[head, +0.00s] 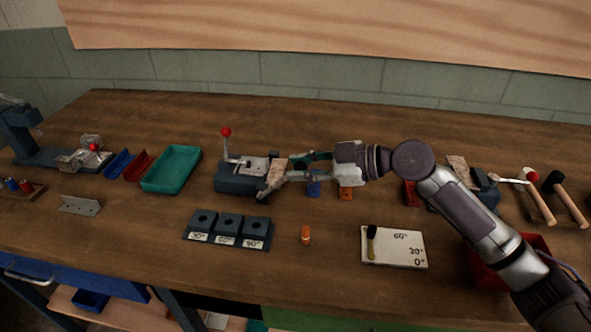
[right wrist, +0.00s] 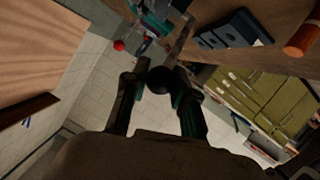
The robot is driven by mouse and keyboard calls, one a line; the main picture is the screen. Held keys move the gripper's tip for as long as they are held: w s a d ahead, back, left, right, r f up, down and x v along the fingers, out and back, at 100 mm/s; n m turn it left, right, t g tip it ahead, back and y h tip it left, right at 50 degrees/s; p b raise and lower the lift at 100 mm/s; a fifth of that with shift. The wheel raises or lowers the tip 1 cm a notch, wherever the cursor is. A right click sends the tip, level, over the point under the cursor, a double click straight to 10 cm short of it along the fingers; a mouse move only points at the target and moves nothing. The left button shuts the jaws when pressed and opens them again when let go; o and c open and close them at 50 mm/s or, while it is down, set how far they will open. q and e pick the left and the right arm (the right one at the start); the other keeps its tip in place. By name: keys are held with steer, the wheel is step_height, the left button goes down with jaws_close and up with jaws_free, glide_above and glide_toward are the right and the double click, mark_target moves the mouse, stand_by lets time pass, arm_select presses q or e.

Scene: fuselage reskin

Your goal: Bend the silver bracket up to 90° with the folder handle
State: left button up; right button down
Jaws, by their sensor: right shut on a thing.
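The bending folder (head: 236,185) is a dark blue block with a silver top plate and an upright red-knobbed lever (head: 226,132). My right gripper (head: 283,177) reaches in from the right at the folder's right side. In the right wrist view its fingers are closed around a black ball knob (right wrist: 159,79), which looks like the folder handle's knob. A pale metal piece (head: 275,177) stands slanted at the fingertips. Silver metal (head: 255,167) lies on the folder top; its bend angle is unclear. A silver holed strip (head: 80,205) lies on the bench at left. My left gripper is not in view.
Angle blocks (head: 228,243) marked 30°, 60° and 90° stand in front of the folder. A white angle card (head: 393,258) lies at right, and an orange cylinder (head: 305,235) between them. A green tray (head: 171,169) is left of the folder. Mallets (head: 540,203) lie far right.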

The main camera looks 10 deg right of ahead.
steer(key=shift+s+d+f, duration=0.1)
steer(key=shift+d+f, duration=0.05)
steer(key=shift+f, duration=0.25)
steer(key=c, duration=1.2)
jaws_free()
steer(key=shift+o, duration=1.3)
steer(key=shift+r, duration=0.1)
steer(key=shift+r, duration=0.1)
steer(key=v, duration=1.2)
